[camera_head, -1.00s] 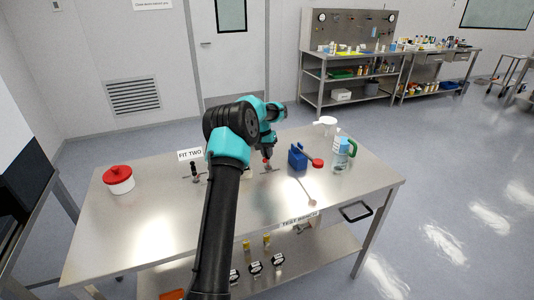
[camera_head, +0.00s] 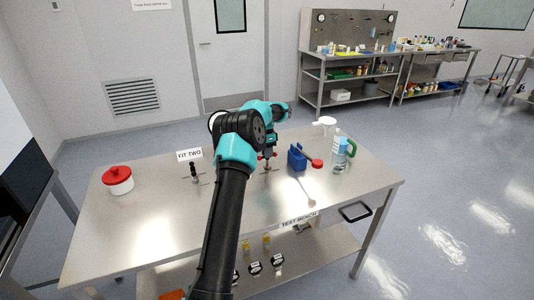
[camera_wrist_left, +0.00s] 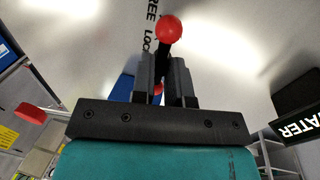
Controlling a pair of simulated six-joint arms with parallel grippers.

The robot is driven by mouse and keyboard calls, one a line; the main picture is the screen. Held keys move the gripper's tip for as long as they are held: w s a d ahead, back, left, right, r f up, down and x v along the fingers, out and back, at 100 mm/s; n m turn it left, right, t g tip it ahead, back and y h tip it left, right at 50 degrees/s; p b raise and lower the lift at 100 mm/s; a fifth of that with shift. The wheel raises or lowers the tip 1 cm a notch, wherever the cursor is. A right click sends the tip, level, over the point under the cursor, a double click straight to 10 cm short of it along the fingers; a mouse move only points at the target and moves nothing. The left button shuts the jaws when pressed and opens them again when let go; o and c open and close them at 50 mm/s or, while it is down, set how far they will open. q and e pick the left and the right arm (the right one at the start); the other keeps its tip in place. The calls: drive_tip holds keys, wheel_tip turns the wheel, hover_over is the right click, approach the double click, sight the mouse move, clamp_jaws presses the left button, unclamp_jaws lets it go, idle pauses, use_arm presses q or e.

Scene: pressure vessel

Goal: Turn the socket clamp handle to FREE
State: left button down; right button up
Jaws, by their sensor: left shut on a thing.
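The clamp handle is a dark lever with a red ball knob (camera_wrist_left: 168,29) in the left wrist view. My left gripper (camera_wrist_left: 165,88) is shut on the lever, with the knob sticking out past the fingertips. Printed words reading FREE and LOCK (camera_wrist_left: 152,25) lie on the metal surface beside the knob, partly cut off. In the head view my left gripper (camera_head: 268,157) is low over the bench, with small red parts beside it. The clamp's base and socket are mostly hidden. My right gripper is not in view.
A blue block (camera_head: 297,157) with a red-ended tool (camera_head: 317,163) and a clear bottle (camera_head: 340,153) stand right of the gripper. A black-handled fitting (camera_head: 194,169), a FIT TWO sign (camera_head: 189,155) and a red-lidded pot (camera_head: 118,179) are left. The bench front (camera_head: 150,240) is clear.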

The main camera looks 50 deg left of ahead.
use_arm(q)
drive_tip(key=shift+m, duration=0.3)
drive_tip(key=c, duration=1.1)
unclamp_jaws()
